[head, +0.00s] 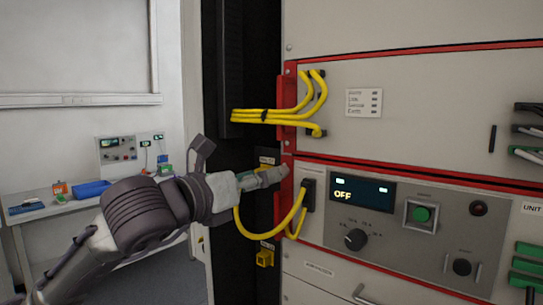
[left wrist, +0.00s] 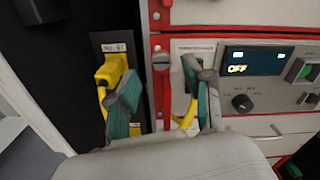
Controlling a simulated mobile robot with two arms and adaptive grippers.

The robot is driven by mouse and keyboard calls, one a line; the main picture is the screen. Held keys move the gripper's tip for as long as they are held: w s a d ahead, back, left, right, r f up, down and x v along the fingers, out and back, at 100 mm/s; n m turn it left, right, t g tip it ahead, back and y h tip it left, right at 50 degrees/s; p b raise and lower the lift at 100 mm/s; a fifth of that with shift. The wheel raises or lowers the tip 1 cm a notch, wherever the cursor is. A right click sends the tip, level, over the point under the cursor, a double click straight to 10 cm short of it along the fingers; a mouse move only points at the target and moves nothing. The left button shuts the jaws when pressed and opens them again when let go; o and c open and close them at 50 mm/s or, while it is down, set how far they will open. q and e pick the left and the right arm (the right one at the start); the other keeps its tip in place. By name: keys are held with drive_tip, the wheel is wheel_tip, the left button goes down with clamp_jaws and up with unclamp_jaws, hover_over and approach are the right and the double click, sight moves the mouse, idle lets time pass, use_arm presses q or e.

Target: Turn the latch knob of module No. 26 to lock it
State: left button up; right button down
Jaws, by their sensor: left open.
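My left gripper (head: 262,178) reaches in from the left at the red edge strip of the cabinet. In the left wrist view its two teal-padded fingers (left wrist: 163,98) are apart, one on each side of the red strip (left wrist: 157,97), with nothing held between them. A grey round slotted knob (left wrist: 162,60) sits on that strip, just beyond the fingertips, and looks like a latch knob. I cannot read No. 26 on any label. In the head view the gripper hides the knob. My right gripper is in neither view.
Yellow cables (head: 272,116) loop across the cabinet edge above the gripper, and another yellow cable (head: 250,234) hangs below. The panel with the OFF display (head: 360,192) is to the right. A workbench (head: 95,207) with a blue bin (head: 92,190) stands at the left.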

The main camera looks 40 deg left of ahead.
sight(282, 172)
use_arm(q)
drive_tip(key=w+p, duration=0.1)
drive_tip(key=w, duration=0.3)
drive_tip(key=shift+w+d+p, duration=0.1)
drive_tip(key=shift+d+p, duration=0.1)
drive_tip(key=shift+p, duration=0.1)
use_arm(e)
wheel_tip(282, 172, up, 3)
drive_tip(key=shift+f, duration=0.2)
use_arm(q)
clamp_jaws()
